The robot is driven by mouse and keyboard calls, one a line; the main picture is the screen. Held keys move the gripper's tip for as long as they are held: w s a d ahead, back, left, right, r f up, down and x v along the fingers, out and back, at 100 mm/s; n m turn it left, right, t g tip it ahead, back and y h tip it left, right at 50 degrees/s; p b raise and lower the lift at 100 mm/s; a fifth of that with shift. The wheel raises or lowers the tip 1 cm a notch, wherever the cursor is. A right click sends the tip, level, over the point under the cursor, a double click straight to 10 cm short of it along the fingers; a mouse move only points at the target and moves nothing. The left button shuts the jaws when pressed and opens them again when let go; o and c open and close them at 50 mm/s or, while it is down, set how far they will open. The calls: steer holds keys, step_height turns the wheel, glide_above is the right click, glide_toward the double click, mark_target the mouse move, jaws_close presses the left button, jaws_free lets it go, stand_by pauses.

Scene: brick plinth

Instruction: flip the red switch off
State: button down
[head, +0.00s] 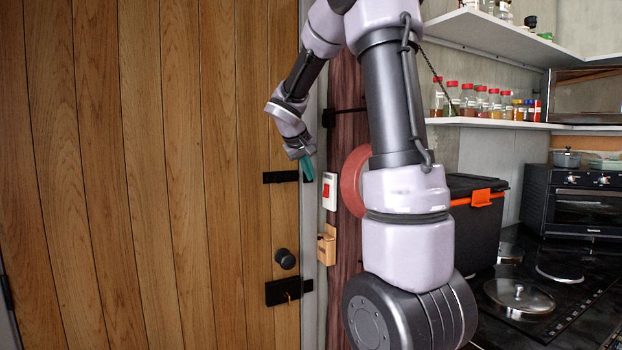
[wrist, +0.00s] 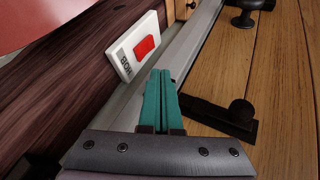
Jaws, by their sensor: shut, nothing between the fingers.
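My gripper (head: 308,170) has teal fingers that are shut and empty. In the head view it is just left of and above the switch. In the wrist view the fingertips (wrist: 159,73) are close to the plate, with a visible gap. I cannot tell which way the switch is set.
The wooden door (head: 150,180) fills the left, with a black latch (head: 281,177) and a round knob (head: 285,258). A small wooden box (head: 327,245) is below the switch. A red round object (head: 352,182) is to its right, partly behind my arm.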

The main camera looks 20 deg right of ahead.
steer(key=d+r+v, duration=0.1)
steer(key=v, duration=0.7)
steer(key=shift+d, duration=0.15)
steer(key=shift+r, duration=0.1)
steer(key=s+a+f+m+y, duration=0.1)
steer(key=s+a, duration=0.3)
steer(key=s, duration=0.4)
steer(key=s+a+f+m+t+y, duration=0.1)
steer(key=s+a+y, duration=0.3)
steer(key=s, duration=0.4)
steer(key=s+a+f+m+t+y, duration=0.1)
steer(key=s+a, duration=0.3)
steer(key=s, duration=0.4)
steer(key=shift+s+a+f+y, duration=0.35)
steer(key=shift+f+y, duration=0.45)
steer(key=shift+y, duration=0.1)
